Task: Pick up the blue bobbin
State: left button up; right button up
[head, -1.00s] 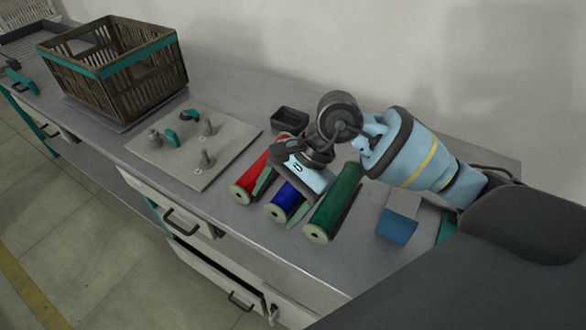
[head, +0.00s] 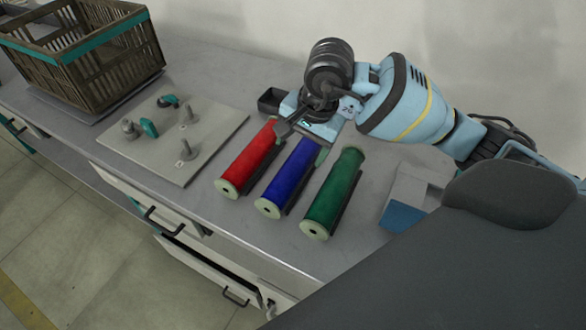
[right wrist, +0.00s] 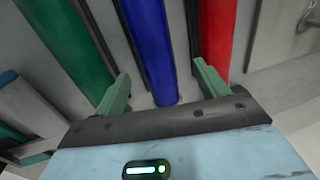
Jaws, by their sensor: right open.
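The blue bobbin (head: 286,180) lies on the grey bench between the red bobbin (head: 248,160) and the green bobbin (head: 332,194). In the right wrist view the blue bobbin (right wrist: 147,45) runs up the middle, with its near end between the fingers. My right gripper (head: 304,138) is at the far end of the blue bobbin. Its two green fingers are open in the right wrist view (right wrist: 160,92), one on each side of the blue bobbin, with gaps visible. The green bobbin (right wrist: 66,42) and red bobbin (right wrist: 216,32) lie outside the fingers. My left gripper is not in view.
A plate with pegs (head: 172,138) lies left of the bobbins. A slatted basket (head: 82,62) stands at the back left. A small dark tray (head: 270,100) is behind the red bobbin. A blue and grey block (head: 404,205) sits right of the green bobbin. A drawer (head: 208,270) below is partly open.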

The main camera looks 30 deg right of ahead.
aim_at(298, 160)
jog(key=x, duration=0.4)
jog(key=shift+s+a+f, duration=0.1)
jog(key=shift+s+a, duration=0.1)
jog(key=shift+s, duration=0.25)
jog(key=shift+w+f, duration=0.15)
jog(key=shift+f, duration=0.35)
jog(key=c, duration=1.2)
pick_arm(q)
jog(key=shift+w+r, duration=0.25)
pick_arm(e)
jog(key=v, duration=0.3)
jog(key=w+v, duration=0.1)
jog(key=v, duration=0.2)
jog(key=w+a+v, duration=0.1)
jog(key=v, duration=0.3)
jog(key=shift+s+r, duration=0.1)
jog(key=shift+r, duration=0.05)
